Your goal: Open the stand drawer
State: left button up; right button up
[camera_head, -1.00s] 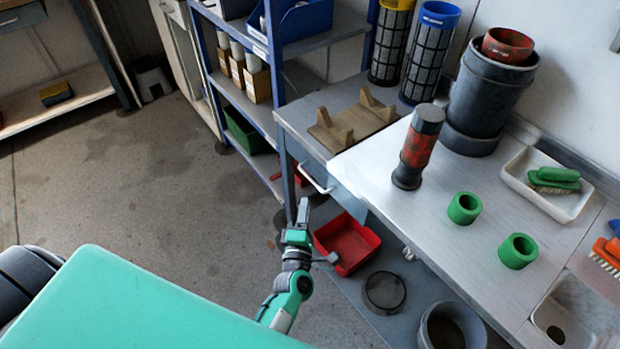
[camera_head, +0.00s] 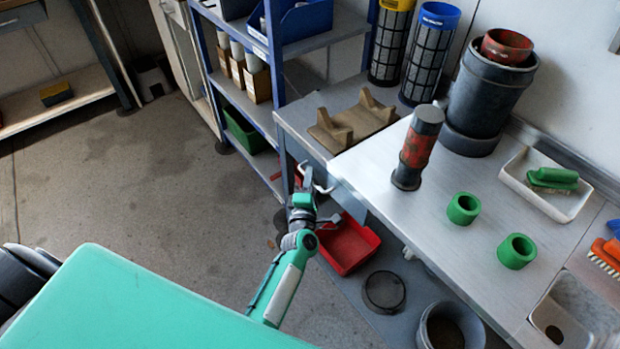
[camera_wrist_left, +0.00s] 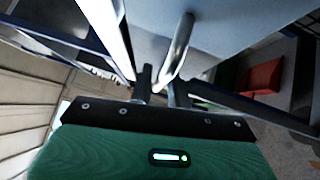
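The stand drawer (camera_head: 352,204) has a grey-blue front under the steel worktop and looks shut. Its pale bar handle (camera_head: 323,187) is partly hidden by my left gripper (camera_head: 305,172). In the left wrist view the drawer front (camera_wrist_left: 225,25) fills the top, and the metal handle (camera_wrist_left: 181,45) runs down toward the gap between my left fingertips (camera_wrist_left: 160,78). The fingers are apart, with the handle's near end at or between them. I cannot tell whether they touch it. My right gripper is not in view.
A red bin (camera_head: 348,244) and a round sieve (camera_head: 384,291) are on the lower shelf below the drawer. A blue shelf rack (camera_head: 244,104) stands close to the left. A red-black cylinder (camera_head: 416,148) and green rings (camera_head: 463,208) stand on the worktop. Floor at left is clear.

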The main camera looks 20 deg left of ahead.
pick_arm(q)
grip_shut()
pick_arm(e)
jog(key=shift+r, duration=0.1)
pick_arm(q)
jog(key=shift+s, duration=0.15)
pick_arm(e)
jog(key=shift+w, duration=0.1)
pick_arm(q)
jog(key=s+a+p, duration=0.1)
jog(key=s+a, duration=0.6)
jog(key=s, duration=0.5)
jog(key=s+a+p, duration=0.1)
jog(key=s+a, duration=0.7)
jog(key=s, duration=0.4)
jog(key=shift+s, duration=0.3)
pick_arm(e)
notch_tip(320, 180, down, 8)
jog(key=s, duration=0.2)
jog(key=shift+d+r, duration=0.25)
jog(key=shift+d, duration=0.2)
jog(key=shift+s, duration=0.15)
